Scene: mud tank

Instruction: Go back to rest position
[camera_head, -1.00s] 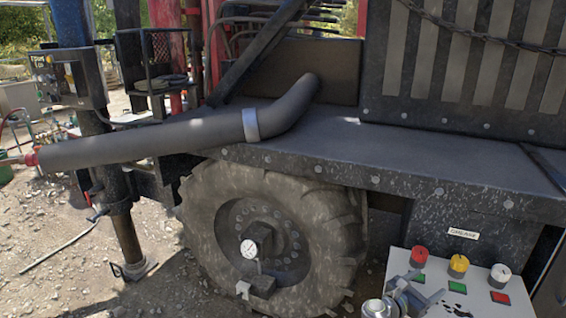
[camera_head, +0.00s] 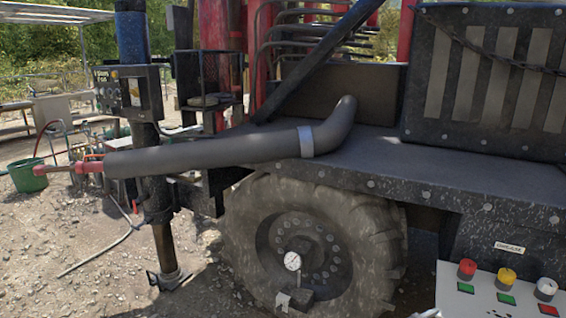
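The task names no object to handle. Neither of my grippers shows in the head view. A light control panel (camera_head: 465,308) is at the bottom right, with a red knob (camera_head: 467,269), a yellow knob (camera_head: 507,276) and a white knob (camera_head: 546,289) above coloured squares. A small pale piece at the bottom edge, left of the panel, is too cut off to identify.
A thick grey pipe (camera_head: 220,155) crosses in front of the machine's dark deck (camera_head: 440,165). Below are a large tyre (camera_head: 385,255) and a small gauge (camera_head: 292,261). A support leg (camera_head: 165,245) and green bucket (camera_head: 28,176) stand left. Gravel ground lies open at lower left.

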